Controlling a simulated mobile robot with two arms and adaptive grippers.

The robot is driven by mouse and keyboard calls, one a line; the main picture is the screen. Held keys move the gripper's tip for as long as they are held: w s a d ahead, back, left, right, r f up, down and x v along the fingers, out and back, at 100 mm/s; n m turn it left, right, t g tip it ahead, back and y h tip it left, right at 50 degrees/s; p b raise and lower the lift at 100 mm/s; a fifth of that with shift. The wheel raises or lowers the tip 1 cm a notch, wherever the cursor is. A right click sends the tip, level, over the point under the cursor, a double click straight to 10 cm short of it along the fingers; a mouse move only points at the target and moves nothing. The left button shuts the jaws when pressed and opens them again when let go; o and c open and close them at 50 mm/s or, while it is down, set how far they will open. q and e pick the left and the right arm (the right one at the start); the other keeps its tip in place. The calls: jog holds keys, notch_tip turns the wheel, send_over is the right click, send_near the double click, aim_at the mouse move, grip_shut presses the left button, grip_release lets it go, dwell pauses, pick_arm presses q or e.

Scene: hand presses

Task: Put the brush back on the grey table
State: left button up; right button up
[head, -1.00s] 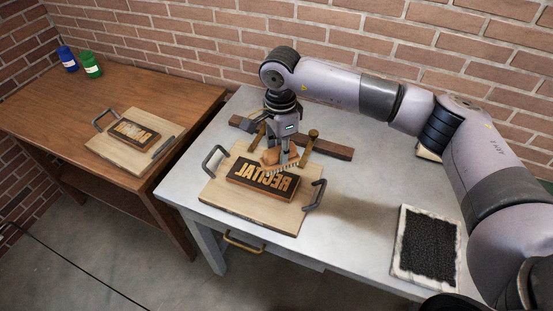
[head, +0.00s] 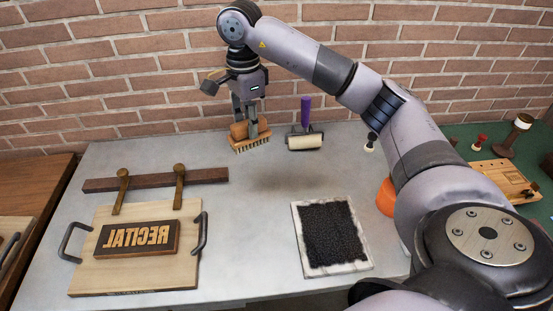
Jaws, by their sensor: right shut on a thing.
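The brush (head: 251,144) has a wooden body and pale bristles pointing down. My right gripper (head: 245,124) is shut on the brush, near the back of the grey table (head: 250,220). The bristles are at or just above the tabletop; I cannot tell whether they touch. My left gripper is not in view.
A roller (head: 305,140) with a purple handle lies just right of the brush. A board (head: 175,268) with a RECITAL block (head: 139,238) is at front left, a dark bar (head: 100,185) with two wooden-handled tools behind it. A black ink pad (head: 331,236) lies at right. The table's middle is clear.

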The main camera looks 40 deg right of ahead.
jog(key=shift+s+d+r, duration=0.2)
jog(key=shift+s+d, duration=0.05)
jog(key=shift+d, duration=0.4)
jog(key=shift+s+d+f, duration=0.1)
jog(key=shift+d+f, duration=0.05)
jog(key=shift+d, duration=0.1)
notch_tip(320, 180, down, 19)
jog(key=p, duration=0.3)
jog(key=shift+f, duration=0.2)
jog(key=shift+f, duration=0.1)
